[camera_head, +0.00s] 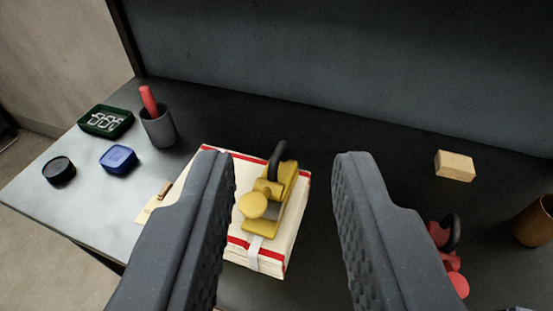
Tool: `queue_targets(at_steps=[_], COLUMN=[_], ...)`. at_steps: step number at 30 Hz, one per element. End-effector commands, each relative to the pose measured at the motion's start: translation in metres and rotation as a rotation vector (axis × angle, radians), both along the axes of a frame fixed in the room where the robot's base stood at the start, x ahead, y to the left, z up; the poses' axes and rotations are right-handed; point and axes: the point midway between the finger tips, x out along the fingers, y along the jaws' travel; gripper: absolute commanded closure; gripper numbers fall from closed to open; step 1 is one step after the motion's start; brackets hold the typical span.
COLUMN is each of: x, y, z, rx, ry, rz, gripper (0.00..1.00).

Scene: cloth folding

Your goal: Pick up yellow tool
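The yellow tool (270,200) looks like a small hand plane, with a round yellow knob at its near end and a dark curved handle at its far end. It lies on a folded cream cloth with red stripes (299,209). My gripper (284,160) is open and empty, its two dark ribbed fingers spread wide. In the picture the tool shows between the fingers, apart from both. The left finger covers part of the cloth's left side.
A red tool (449,260) is partly hidden behind the right finger. A wooden block (455,166) and brown cup (534,222) stand right. A grey cup (159,129), green tray (106,121), blue container (118,159) and black round container (59,170) stand left. A dark panel (340,75) rises behind.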

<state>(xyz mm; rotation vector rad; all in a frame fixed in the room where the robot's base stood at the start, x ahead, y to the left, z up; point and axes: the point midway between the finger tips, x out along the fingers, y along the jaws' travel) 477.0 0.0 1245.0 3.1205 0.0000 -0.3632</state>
Motion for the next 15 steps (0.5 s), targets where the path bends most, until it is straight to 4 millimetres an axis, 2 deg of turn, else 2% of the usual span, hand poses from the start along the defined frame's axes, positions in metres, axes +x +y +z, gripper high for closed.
queue_targets(at_steps=[12, 15], x=[0.0004, 0.0090], y=[-0.0005, -0.0081], z=[0.0005, 0.0041], rx=[0.000, -0.015], ry=[-0.001, -0.007], rz=[-0.002, -0.023], gripper=[0.71, 0.71])
